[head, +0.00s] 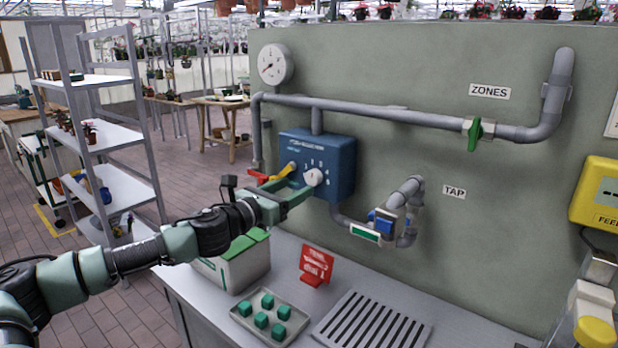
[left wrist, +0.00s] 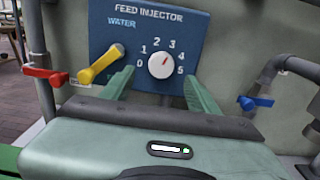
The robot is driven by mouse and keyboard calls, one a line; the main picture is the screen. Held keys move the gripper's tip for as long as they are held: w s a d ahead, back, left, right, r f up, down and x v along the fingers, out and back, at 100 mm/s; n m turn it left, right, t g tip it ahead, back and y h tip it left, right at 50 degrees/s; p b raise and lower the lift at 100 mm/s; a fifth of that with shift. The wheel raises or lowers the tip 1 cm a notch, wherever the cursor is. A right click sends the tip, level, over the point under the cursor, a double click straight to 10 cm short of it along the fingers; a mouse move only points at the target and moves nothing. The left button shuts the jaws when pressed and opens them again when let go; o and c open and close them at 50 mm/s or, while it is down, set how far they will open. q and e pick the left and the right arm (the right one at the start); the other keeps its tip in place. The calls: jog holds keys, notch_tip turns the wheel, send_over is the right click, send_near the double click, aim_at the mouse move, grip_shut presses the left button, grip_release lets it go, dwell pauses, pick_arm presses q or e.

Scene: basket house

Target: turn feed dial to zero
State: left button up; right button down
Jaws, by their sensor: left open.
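The feed dial (left wrist: 160,65) is a round white knob on the blue feed injector box (left wrist: 125,25), numbered 0 to 5. Its red mark points up and slightly right, around 3. The dial also shows in the head view (head: 314,177) on the wall-mounted box (head: 335,160). My left gripper (head: 303,181) is open, with its green fingers on either side of the dial, apart from it in the wrist view. Whether the fingertips reach the knob's depth is hard to tell. My right gripper is not in view.
A yellow lever (left wrist: 100,62) and red lever (left wrist: 45,76) sit left of the dial; a blue-handled tap (head: 382,222) is to the right. Below are a red sign (head: 316,265), a tray (head: 291,338) of green cubes and a drain grate (head: 372,322). A grey pipe (head: 380,113) runs above.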

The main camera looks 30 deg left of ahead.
aim_at(311, 180)
pick_arm(q)
jog(key=w, duration=0.1)
jog(key=w+p, duration=0.1)
jog(key=w, duration=0.1)
jog(key=shift+d+r, duration=0.2)
jog(key=shift+r, duration=0.05)
jog(key=w, duration=0.1)
jog(key=w+p, duration=0.1)
jog(key=shift+w+d+f, duration=0.1)
jog(key=shift+w+f, duration=0.2)
jog(key=shift+w, duration=0.2)
jog(key=shift+f, duration=0.1)
jog(key=shift+c, duration=0.9)
grip_shut()
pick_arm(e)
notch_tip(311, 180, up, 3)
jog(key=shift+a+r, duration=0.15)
